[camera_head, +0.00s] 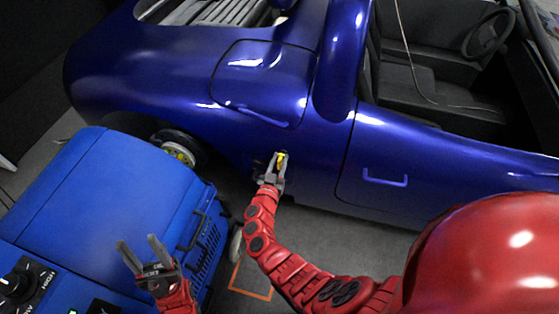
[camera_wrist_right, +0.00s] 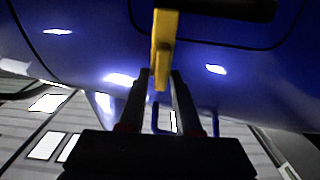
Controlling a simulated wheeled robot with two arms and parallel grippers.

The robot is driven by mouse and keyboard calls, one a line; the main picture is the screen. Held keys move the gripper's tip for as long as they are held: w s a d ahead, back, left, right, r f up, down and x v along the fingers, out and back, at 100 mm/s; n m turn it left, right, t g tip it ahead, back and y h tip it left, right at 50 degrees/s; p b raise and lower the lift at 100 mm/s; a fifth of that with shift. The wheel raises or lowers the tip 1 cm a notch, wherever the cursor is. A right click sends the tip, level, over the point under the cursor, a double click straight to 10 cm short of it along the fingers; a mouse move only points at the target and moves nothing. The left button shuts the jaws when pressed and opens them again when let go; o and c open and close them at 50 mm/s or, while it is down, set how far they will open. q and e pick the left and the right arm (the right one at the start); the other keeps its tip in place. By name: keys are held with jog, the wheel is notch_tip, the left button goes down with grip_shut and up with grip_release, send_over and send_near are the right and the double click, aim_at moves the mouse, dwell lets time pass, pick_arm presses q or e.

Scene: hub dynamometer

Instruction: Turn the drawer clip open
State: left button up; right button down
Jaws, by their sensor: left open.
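A small yellow clip (camera_head: 281,160) shows against the lower side of the blue car body, below a closed panel with a handle. My right gripper (camera_head: 272,174) is at this clip. In the right wrist view the clip (camera_wrist_right: 163,40) stands upright, its narrow lower end between the tips of the right gripper (camera_wrist_right: 161,74). Whether the fingers press on it cannot be told, nor can how it is fixed to the car. My left gripper (camera_head: 142,249) is open and empty, its fingers pointing up over the blue machine's right part.
A blue machine (camera_head: 95,190) with knobs and a side grille fills the lower left. The blue car (camera_head: 190,70) spans the back, its door handle (camera_head: 385,180) to the right of the clip. Grey floor with an orange outline (camera_head: 250,293) shows between machine and car.

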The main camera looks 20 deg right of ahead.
jog(key=shift+d, duration=0.1)
dwell(0.3)
jog(key=shift+m, duration=0.7)
jog(key=shift+s+d+f+m, duration=0.1)
jog(key=shift+m, duration=0.7)
jog(key=m, duration=0.1)
jog(key=m+b, duration=0.1)
jog(key=shift+s+d+f+m, duration=0.1)
jog(key=shift+f+m, duration=0.2)
jog(key=m+b, duration=0.6)
jog(key=f+m+b, duration=0.1)
jog(key=m+b, duration=0.2)
jog(key=shift+s+d, duration=0.2)
jog(key=shift+d, duration=0.05)
jog(key=shift+m+b, duration=1)
jog(key=shift+b, duration=0.2)
jog(key=shift+r+m+b, duration=0.15)
jog(key=shift+m+b, duration=0.55)
